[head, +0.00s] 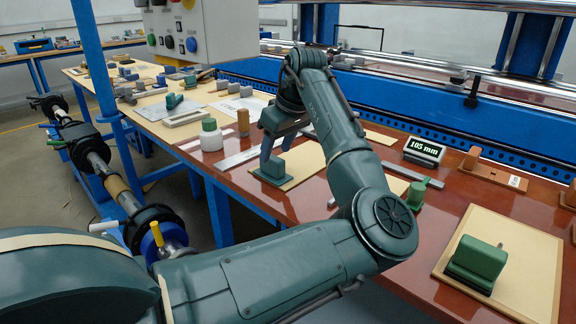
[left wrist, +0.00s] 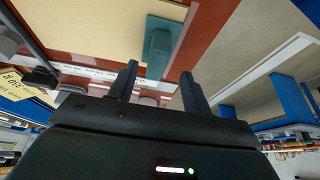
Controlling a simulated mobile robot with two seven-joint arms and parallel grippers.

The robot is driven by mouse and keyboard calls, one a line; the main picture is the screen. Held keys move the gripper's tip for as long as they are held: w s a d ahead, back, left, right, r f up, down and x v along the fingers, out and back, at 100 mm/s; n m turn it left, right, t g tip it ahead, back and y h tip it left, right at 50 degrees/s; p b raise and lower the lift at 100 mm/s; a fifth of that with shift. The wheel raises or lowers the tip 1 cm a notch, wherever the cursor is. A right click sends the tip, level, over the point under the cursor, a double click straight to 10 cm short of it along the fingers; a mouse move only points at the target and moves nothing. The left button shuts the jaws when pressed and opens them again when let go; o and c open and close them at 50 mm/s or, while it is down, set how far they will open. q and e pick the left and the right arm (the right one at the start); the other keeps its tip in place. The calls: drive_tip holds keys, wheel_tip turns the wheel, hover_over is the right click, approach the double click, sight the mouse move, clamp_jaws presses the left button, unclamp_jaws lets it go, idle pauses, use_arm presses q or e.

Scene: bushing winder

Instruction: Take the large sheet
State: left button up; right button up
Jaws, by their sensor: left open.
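A tan sheet (head: 302,164) lies on the red-brown table under my left gripper, with a dark green block (head: 272,170) on its near-left part. Another tan sheet (head: 535,263), which looks bigger, lies at the right front with a green block (head: 477,262) on it. I cannot tell for certain which is the large sheet. In the left wrist view, the sheet (left wrist: 95,28) and the green block (left wrist: 160,45) show beyond the spread fingers (left wrist: 160,85). My right gripper is out of view.
A display reading 105 mm (head: 423,151) stands at the back right. A blue machine beam (head: 400,115) runs along the back. A metal ruler (head: 238,158) lies near the bottle.

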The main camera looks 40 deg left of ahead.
sight(273, 157)
use_arm(q)
drive_tip(key=x, duration=0.5)
drive_tip(key=shift+w+a, duration=0.15)
drive_tip(key=shift+w, duration=0.05)
drive_tip(key=shift+c, duration=0.3)
drive_tip(key=shift+r, duration=0.1)
clamp_jaws()
